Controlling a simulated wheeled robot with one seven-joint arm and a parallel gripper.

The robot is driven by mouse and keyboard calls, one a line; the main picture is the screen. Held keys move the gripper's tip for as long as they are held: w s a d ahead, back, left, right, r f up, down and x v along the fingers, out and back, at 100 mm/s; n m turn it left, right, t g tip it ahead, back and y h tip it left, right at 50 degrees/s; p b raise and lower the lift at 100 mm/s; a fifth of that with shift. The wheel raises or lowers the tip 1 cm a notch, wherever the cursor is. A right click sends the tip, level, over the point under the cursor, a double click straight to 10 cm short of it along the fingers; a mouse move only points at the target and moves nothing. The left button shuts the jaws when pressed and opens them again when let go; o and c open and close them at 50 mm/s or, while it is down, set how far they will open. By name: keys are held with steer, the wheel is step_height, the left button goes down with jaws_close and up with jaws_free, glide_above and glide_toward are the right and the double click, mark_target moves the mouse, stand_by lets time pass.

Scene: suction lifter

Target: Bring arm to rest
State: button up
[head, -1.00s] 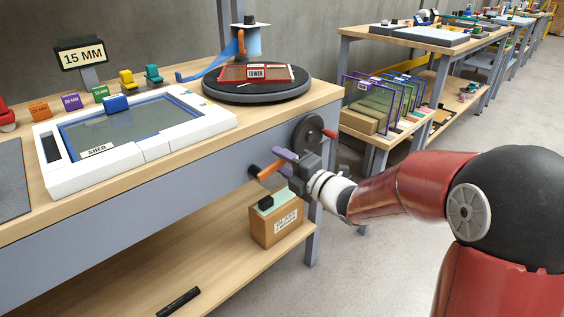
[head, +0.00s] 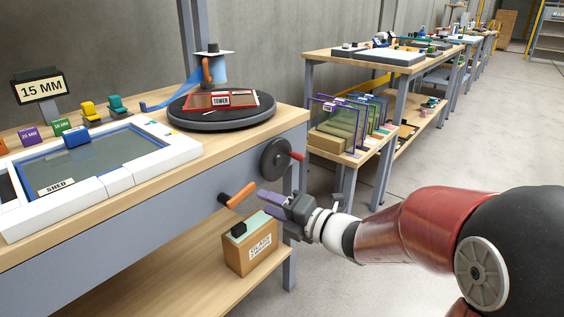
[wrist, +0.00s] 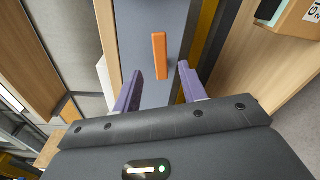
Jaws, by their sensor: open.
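My gripper (head: 268,199) is open and empty, with purple fingers, in front of the workbench's grey front panel in the head view. In the wrist view the open fingers (wrist: 158,88) show with an orange handle (wrist: 160,56) beyond and between them, apart from both. The same orange handle shows in the head view (head: 238,195), sticking out of the panel just left of the fingertips. My arm reaches in from the right.
A dark wheel (head: 274,160) with a red knob is on the bench front above my gripper. A cardboard box (head: 258,248) sits on the lower shelf below. A round turntable (head: 215,119) holds a red framed panel labelled TOWER. Open floor lies to the right.

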steer(key=s+d+f+n+g+h, duration=0.25)
steer(key=s+n+g+h, duration=0.35)
steer(key=s+n, duration=1.3)
steer(key=s+d+n+t+h, duration=0.1)
steer(key=s+d+n+h, duration=0.2)
steer(key=d+n+h, duration=0.5)
steer(key=d+n, duration=0.9)
steer(key=n, duration=0.3)
steer(key=shift+s+t, duration=0.35)
steer(key=shift+t, duration=0.05)
